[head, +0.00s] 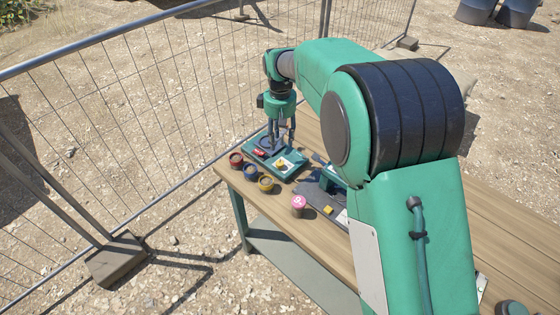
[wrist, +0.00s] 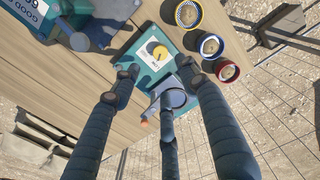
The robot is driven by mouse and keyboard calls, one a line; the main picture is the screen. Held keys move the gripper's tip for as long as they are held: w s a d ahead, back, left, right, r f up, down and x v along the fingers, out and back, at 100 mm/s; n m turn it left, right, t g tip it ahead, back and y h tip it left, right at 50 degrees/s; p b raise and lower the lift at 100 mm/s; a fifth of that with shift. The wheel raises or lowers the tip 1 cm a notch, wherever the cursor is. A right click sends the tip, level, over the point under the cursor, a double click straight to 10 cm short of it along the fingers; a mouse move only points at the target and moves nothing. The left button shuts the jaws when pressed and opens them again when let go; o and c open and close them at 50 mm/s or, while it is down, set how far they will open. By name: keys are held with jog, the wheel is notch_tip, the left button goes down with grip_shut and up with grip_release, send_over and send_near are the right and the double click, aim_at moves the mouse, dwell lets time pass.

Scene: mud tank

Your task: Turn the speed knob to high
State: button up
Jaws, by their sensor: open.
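The speed knob (head: 280,164) is a small yellow knob on a white label at the front right of a teal device (head: 258,165) on the wooden table. In the wrist view the yellow knob (wrist: 157,50) shows a dark patch, but its exact setting is too small to read. My gripper (head: 281,138) points down over the device, behind the knob in the head view. I see no contact with the knob.
A red-rimmed cup (head: 236,160), a blue-rimmed cup (head: 250,171) and a yellow-rimmed cup (head: 266,184) stand at the table's left edge. A wire fence (head: 150,95) runs behind.

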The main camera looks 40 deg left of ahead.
aim_at(280, 163)
notch_tip(280, 163, down, 11)
jog(key=shift+f+b, duration=0.2)
jog(key=shift+b, duration=0.95)
grip_shut()
